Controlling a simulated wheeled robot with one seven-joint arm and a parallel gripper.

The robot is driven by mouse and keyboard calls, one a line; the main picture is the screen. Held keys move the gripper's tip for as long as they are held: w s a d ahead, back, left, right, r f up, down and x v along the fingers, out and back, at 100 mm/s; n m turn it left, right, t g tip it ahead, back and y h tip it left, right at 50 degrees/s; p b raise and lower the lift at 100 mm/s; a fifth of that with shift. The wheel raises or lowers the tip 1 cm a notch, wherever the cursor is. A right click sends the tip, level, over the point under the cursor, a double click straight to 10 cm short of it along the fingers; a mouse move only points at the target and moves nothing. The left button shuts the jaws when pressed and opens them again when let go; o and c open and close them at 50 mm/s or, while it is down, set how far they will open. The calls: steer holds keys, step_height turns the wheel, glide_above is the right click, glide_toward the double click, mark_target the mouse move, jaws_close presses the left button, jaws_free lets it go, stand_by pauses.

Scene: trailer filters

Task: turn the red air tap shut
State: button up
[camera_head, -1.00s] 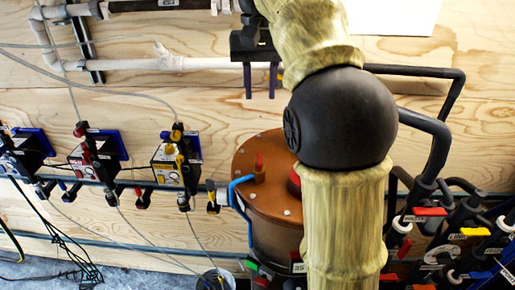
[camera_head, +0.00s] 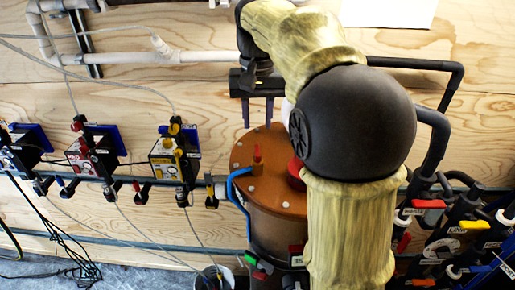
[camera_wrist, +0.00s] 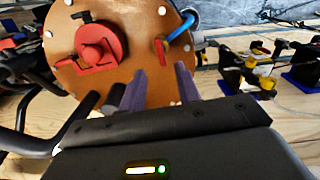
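A small red tap (camera_head: 257,156) stands upright on the brown round lid (camera_head: 272,199) of a filter tank, beside a blue hose. In the wrist view the red tap (camera_wrist: 160,48) is just beyond my fingertips, near the lid's rim and the blue hose. My gripper (camera_head: 258,124) is above and behind the lid in the head view, fingers pointing down. In the wrist view my gripper (camera_wrist: 161,78) has its two purple fingers apart with nothing between them. The fingers look apart from the tap.
A larger red knob (camera_wrist: 97,45) sits on the same lid, partly hidden by my arm in the head view. A blue hose (camera_head: 238,190) curves beside the tank. Several dosing pumps (camera_head: 170,158) line the wall at left. Pipes and coloured valves (camera_head: 429,204) crowd the right.

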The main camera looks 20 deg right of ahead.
mark_target(257, 151)
step_height(257, 151, down, 8)
steer(key=shift+f, duration=0.2)
jaws_close()
